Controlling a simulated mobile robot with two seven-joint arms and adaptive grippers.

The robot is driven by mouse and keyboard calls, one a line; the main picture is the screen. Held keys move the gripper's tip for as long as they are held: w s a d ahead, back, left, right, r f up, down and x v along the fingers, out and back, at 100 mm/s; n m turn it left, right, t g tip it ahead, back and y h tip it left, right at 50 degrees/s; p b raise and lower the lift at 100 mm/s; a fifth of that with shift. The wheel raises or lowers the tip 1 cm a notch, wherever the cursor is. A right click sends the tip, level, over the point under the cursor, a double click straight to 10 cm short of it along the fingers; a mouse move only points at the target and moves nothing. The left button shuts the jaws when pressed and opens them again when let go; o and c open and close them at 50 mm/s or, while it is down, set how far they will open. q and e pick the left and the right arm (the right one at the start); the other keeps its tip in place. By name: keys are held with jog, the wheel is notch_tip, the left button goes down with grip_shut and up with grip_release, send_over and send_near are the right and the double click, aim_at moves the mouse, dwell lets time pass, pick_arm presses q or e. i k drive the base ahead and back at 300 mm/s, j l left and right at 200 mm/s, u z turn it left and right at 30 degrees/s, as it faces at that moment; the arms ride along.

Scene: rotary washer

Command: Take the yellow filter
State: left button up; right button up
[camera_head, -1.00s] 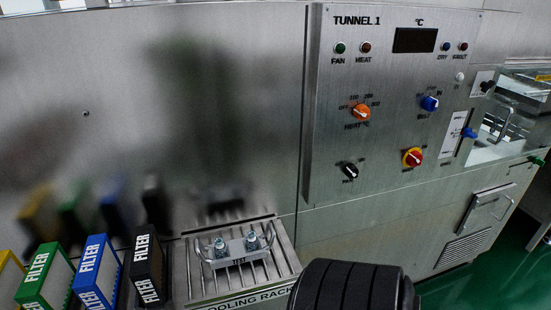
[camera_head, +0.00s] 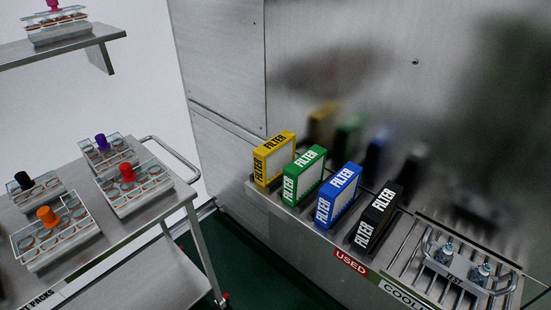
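The yellow filter (camera_head: 272,158) stands upright at the left end of a row of filters on a metal ledge along the steel machine wall. The green filter (camera_head: 304,176) is just to its right, then the blue filter (camera_head: 338,196) and the black filter (camera_head: 378,218). Each has FILTER lettering on its top and front edge. The yellow filter's upper part and front are clear to see; the green filter covers part of its right side. Neither of my grippers is in view.
A cooling rack (camera_head: 408,262) with a metal TEST carrier (camera_head: 458,272) is right of the filters. A cart (camera_head: 140,225) with several capped trays stands at left, below a wall shelf (camera_head: 70,50). Green floor shows between cart and ledge.

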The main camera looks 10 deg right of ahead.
aim_at(270, 158)
jog(key=i+j, duration=0.3)
jog(key=j, duration=0.2)
jog(key=i+j, duration=0.65)
jog(key=j, duration=0.3)
